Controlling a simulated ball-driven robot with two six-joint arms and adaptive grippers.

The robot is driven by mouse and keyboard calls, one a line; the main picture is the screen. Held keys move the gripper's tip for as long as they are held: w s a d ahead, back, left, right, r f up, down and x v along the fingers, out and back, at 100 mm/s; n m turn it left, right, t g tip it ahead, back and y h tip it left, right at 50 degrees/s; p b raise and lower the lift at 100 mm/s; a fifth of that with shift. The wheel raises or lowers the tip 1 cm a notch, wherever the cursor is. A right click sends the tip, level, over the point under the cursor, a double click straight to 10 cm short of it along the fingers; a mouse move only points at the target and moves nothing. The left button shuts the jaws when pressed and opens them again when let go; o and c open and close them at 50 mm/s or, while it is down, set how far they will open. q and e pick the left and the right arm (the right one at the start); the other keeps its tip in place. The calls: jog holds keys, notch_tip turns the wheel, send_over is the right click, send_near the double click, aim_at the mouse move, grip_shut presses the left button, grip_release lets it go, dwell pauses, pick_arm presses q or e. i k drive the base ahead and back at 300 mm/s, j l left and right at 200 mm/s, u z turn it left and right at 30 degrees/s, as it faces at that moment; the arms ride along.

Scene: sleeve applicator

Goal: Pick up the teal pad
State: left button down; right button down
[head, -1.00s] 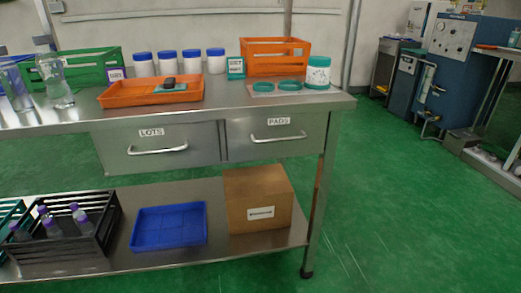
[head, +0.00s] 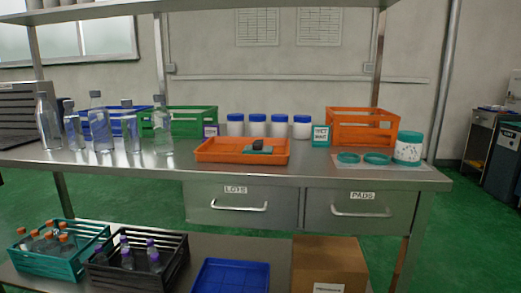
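A teal pad (head: 250,151) appears to lie in the shallow orange tray (head: 215,154) on the bench top. A small dark object (head: 259,145) sits on or against it and hides part of it. Two flat round teal things (head: 376,158) lie on a pale mat (head: 350,166) at the bench's right end. Beside them stands a white jar with a teal lid (head: 408,149). Neither of my grippers is in view.
Clear bottles (head: 101,130) stand on the left of the bench. White jars with blue lids (head: 257,125), an orange crate (head: 361,124) and a green crate (head: 192,121) stand behind the tray. Drawers (head: 361,212) labelled LOTS and PADS are below. The bench's front strip is clear.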

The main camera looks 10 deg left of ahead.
aim_at(258, 148)
jog(key=i+j+z, duration=0.1)
jog(key=j, duration=0.2)
jog(key=i+j+z, duration=0.15)
jog(key=j, duration=0.2)
jog(key=i+j+z, duration=0.25)
jog(key=j, duration=0.4)
jog(key=i+j+z, duration=0.1)
jog(key=j, duration=0.3)
